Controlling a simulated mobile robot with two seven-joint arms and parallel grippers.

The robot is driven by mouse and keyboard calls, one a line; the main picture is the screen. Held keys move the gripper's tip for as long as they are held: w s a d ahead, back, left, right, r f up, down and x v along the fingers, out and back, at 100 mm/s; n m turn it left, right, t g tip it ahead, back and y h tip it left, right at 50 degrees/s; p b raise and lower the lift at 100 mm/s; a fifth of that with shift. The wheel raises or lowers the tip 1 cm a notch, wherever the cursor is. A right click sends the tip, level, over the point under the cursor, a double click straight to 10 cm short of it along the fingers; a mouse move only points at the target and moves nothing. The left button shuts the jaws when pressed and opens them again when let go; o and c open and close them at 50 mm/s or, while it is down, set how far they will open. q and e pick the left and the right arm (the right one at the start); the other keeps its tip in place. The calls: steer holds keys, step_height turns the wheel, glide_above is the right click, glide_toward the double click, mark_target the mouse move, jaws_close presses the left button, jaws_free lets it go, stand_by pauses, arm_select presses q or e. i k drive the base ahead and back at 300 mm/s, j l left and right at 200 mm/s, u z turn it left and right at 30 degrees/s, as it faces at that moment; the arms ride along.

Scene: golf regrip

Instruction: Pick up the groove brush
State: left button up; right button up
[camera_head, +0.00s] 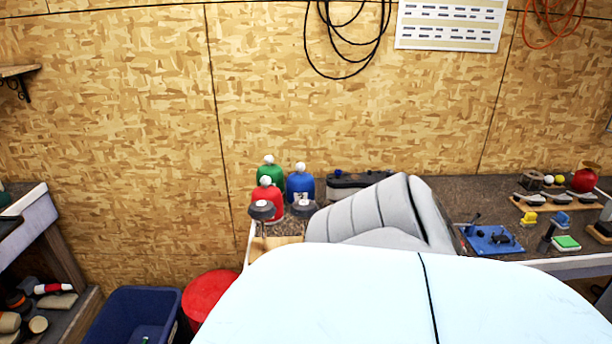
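I cannot pick out the groove brush for certain; the small tools on the bench at the right are too small to tell apart. Among them are a green-topped block (566,243), an upright dark piece (546,237) beside it, a small yellow piece (528,219) and a small blue piece (561,219). A blue mat (477,241) holds a few dark tools. Neither of my grippers is in view. My own pale and grey body parts fill the lower middle and hide part of the bench.
Red (266,201), green (270,175) and blue (300,184) bottles stand at the bench's left end. A wooden rack (522,206) holds club heads at the right. A blue bin (115,312) and a red round object (209,292) are lower left. A plywood wall closes the back.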

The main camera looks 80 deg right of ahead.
mark_target(529, 219)
steer(key=z, duration=3.95)
steer(key=i+l+u, duration=0.1)
steer(key=u, duration=0.35)
steer(key=i+l+u, duration=0.1)
steer(key=l+u, duration=0.15)
steer(key=u, duration=0.15)
steer(key=l+u, duration=0.2)
steer(key=u, duration=0.25)
steer(key=l+u, duration=0.45)
steer(key=l, duration=0.6)
steer(key=i+l, duration=0.05)
